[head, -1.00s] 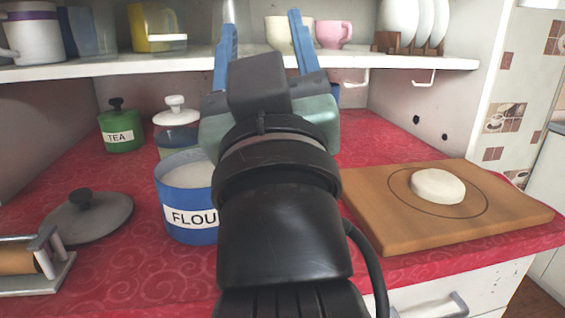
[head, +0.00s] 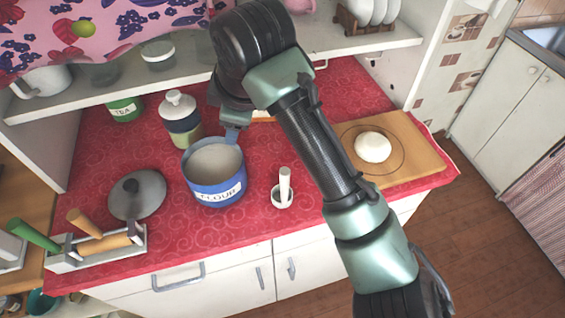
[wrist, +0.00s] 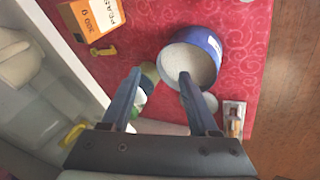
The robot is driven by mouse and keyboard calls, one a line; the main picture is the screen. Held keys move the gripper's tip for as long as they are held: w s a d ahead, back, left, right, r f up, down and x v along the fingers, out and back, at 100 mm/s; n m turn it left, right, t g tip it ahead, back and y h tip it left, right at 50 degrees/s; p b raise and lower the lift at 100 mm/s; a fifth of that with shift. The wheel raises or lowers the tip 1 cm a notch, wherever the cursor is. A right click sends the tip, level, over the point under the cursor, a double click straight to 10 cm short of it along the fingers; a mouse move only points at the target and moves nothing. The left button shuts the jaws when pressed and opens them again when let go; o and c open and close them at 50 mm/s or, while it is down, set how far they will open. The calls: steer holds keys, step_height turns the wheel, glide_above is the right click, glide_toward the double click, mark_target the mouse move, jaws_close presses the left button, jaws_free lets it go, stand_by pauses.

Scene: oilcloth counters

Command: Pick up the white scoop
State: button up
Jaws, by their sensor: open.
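A small white piece with an upright handle and a round bowl-like base, perhaps the white scoop (head: 283,190), stands on the red counter right of the blue flour canister. I cannot tell for sure whether it is a scoop or a mortar and pestle. The flour canister (head: 215,188) is open and holds pale flour; it also shows in the wrist view (wrist: 212,42). My gripper (wrist: 160,73) is open and empty. In the wrist view its right fingertip overlaps the canister's mouth. In the head view one blue fingertip (head: 232,134) shows at the canister's back rim; the other is hidden.
A lidded jar (head: 180,118) and green tea tin (head: 125,108) stand behind the canister. A grey lid (head: 138,193) and tool rack (head: 75,262) are at left. A board (head: 418,150) with a white round lump (head: 373,147) is at right. An orange peas box (wrist: 78,22) lies near the shelf.

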mark_target(288, 170)
steer(key=s+d+g+h+p, duration=0.1)
steer(key=s+d+p, duration=0.1)
steer(key=d, duration=0.1)
steer(key=s+d+r+n+g+p, duration=0.1)
steer(key=d+g+p, duration=0.1)
steer(key=s+d+r+g+h+p, duration=0.1)
steer(key=s+d+p, duration=0.1)
steer(key=d, duration=0.1)
steer(key=shift+s+d+n+g+h, duration=0.3)
steer(key=shift+s+g, duration=0.05)
steer(key=shift+g, duration=0.05)
steer(key=f, duration=0.2)
steer(key=f+b, duration=0.1)
steer(key=f, duration=0.2)
steer(key=shift+s+f, duration=0.2)
steer(key=shift+f, duration=0.15)
steer(key=shift+w+d+f, duration=0.1)
steer(key=shift+f, duration=0.7)
steer(key=shift+a+f+p, duration=0.2)
steer(key=shift+f+p, duration=0.8)
steer(key=shift+f, duration=1.95)
jaws_close()
